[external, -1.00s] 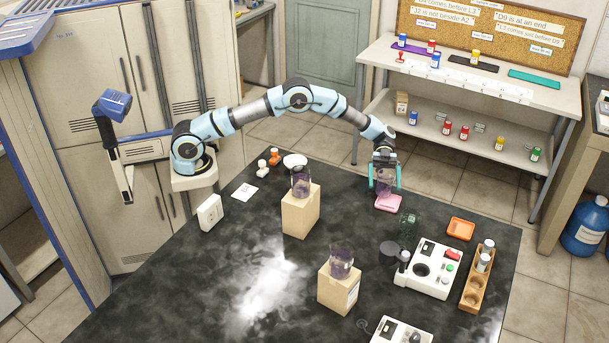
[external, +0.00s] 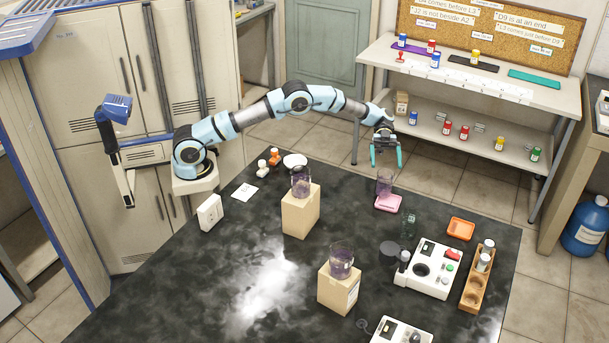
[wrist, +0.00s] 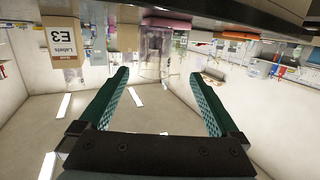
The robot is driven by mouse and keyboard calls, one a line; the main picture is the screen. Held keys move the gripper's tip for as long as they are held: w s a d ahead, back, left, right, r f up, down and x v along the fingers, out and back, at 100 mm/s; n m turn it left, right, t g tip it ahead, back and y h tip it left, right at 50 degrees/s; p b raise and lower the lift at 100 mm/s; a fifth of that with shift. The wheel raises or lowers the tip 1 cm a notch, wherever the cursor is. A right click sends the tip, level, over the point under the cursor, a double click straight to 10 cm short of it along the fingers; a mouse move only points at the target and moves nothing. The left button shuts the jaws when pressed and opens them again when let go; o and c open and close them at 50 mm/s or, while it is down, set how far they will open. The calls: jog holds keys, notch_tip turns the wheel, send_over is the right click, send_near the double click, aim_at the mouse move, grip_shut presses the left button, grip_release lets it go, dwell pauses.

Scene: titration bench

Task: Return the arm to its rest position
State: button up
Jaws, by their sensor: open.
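My gripper (external: 385,157) hangs over the far right part of the black bench, with its teal fingers pointing down. It is open and empty. Just below it, a clear beaker with purple contents (external: 384,183) stands upright on a pink tray (external: 388,203); the fingers are apart from it. In the wrist view, which looks upside down, my gripper's two fingers (wrist: 160,95) are spread with nothing between their tips. My arm stretches from the left across the back of the bench.
Two cardboard boxes (external: 300,215) (external: 338,292) on the bench each carry a purple beaker. A white device (external: 428,268), an orange tray (external: 461,228) and a wooden rack (external: 473,294) stand at the right. A shelf (external: 470,85) with bottles is behind.

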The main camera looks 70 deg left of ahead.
jog(key=w+r+n+t+p, duration=0.2)
jog(key=w+r+n+t, duration=0.55)
jog(key=r+t, duration=0.5)
jog(key=s+a+f+n+t+y+p, duration=0.1)
jog(key=s+a+n+t+y+p, duration=0.1)
jog(key=a+n+t+y, duration=0.55)
jog(key=s+a+f+n+g+y+p, duration=0.1)
jog(key=s+a+f+n+g+y, duration=0.15)
jog(key=s+a, duration=0.35)
jog(key=s+a+f+n+g+y+p, duration=0.1)
jog(key=s+a+f+n+g+y, duration=0.2)
jog(key=s, duration=0.6)
jog(key=s+a+f+g, duration=0.1)
jog(key=s+f+g, duration=0.1)
jog(key=s, duration=0.6)
jog(key=s+a+f+g+y, duration=0.1)
jog(key=s+f+g, duration=0.1)
jog(key=s, duration=0.6)
jog(key=s+a+f+g+y+p, duration=0.1)
jog(key=s+f+g, duration=0.1)
jog(key=s, duration=0.6)
jog(key=shift+s+a+n+g, duration=0.2)
jog(key=shift+n+g, duration=0.05)
jog(key=shift+g, duration=0.4)
jog(key=shift+o, duration=0.2)
jog(key=shift+w, duration=0.1)
